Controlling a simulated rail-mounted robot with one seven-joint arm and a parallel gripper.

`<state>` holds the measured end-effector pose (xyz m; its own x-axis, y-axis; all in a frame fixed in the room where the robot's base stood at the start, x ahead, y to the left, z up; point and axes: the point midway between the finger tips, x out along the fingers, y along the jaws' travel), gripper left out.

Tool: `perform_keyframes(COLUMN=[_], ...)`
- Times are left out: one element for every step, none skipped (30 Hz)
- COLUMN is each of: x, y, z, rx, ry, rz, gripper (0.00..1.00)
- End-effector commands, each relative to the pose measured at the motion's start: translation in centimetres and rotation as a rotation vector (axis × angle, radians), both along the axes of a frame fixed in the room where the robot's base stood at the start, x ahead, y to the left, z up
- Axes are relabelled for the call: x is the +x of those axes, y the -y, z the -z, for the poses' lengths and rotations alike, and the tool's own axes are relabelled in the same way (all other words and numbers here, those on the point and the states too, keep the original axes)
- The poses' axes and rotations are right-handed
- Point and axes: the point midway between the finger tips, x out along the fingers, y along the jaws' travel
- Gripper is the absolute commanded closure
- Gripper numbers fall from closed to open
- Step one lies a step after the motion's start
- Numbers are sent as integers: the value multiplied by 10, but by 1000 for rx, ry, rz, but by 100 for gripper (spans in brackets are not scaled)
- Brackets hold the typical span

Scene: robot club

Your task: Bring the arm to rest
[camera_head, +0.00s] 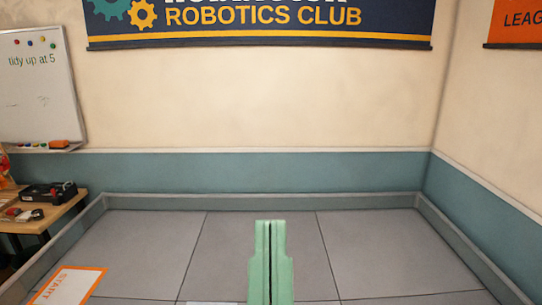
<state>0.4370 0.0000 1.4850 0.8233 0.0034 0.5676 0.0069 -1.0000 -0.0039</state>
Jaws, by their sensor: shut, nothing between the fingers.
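My gripper (270,224) shows at the bottom middle of the head camera view. It is green, and its two fingers point up the picture with only a thin dark line between them. It is shut and holds nothing. The rest of my arm is below the picture's lower edge.
A grey tiled field (150,245) with a low border wall (265,201) lies around and beyond the gripper, mostly bare. An orange-edged START card (68,288) lies at the lower left. A wooden table (62,212) with a black case (48,193) stands outside the border at left.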

Motion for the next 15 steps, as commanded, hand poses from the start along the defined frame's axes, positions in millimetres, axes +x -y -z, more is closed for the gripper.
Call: perform_keyframes(x=[0,0,0,0,0,1,1,1,1,1,1,1,2,2,2], y=[-1,-1,-1,-1,-2,-2,-2,-2,-2,-2,-3,-3,-3,-3,-3], z=[-57,-71,-90,-105,-120,-138,-151,-163,-176,-184,-191,-198,-202,-205,-207], rx=[0,1,2,3,3,4,4,5,6,6,7,7,7,8,8], ry=[3,2,1,1,0,0,-1,-1,-2,-2,-3,-3,-3,-4,-4], rz=[-1,-2,-4,-4,-6,-6,-8,-8,-10,-10,-11,-12,-12,-13,-13], gripper=[100,100,100,100,100,100,100,100,100,100,100,100,100,100,100])
